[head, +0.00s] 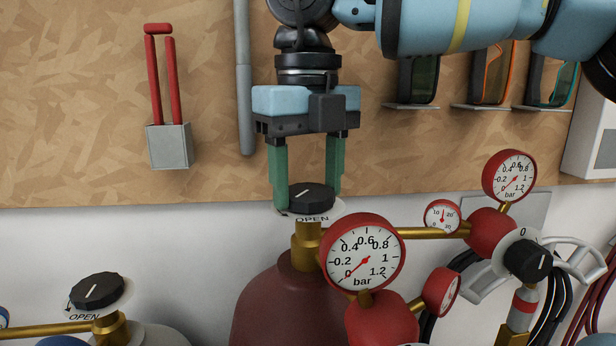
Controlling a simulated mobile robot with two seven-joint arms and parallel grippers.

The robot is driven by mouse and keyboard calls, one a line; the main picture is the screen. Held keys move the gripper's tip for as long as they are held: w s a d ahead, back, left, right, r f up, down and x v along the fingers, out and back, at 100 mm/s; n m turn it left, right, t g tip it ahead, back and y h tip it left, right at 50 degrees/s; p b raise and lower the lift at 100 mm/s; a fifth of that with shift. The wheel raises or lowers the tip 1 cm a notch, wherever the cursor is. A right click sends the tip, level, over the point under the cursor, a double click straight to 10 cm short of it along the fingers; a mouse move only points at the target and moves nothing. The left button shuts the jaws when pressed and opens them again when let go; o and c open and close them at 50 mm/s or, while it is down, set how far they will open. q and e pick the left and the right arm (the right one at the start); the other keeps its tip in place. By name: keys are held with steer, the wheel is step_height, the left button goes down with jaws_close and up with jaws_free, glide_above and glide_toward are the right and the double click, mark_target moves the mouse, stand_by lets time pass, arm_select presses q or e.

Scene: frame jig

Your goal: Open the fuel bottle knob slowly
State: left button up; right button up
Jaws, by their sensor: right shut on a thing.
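The fuel bottle (275,305) is dark red and stands at the bottom centre, with a brass neck. Its black knob (311,196) sits on top, above a white disc marked OPEN. My right gripper (307,190) comes down from above, and its two green fingers are shut on the knob, one on each side. The large pressure gauge (363,258) on the red regulator has its needle pointing to the lower left, near the low end of the scale. My left gripper is not in view.
A second black knob (98,290) marked OPEN is on another bottle at the lower left. A smaller gauge (510,176) and a black dial (527,260) stand at the right.

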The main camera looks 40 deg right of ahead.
steer(key=n, duration=0.6)
steer(key=shift+n, duration=0.3)
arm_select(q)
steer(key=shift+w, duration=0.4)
arm_select(e)
steer(key=shift+n, duration=0.6)
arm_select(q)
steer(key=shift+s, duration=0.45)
arm_select(e)
steer(key=shift+n, duration=0.3)
steer(key=o, duration=0.9)
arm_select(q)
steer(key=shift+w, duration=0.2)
arm_select(e)
steer(key=shift+o, duration=0.4)
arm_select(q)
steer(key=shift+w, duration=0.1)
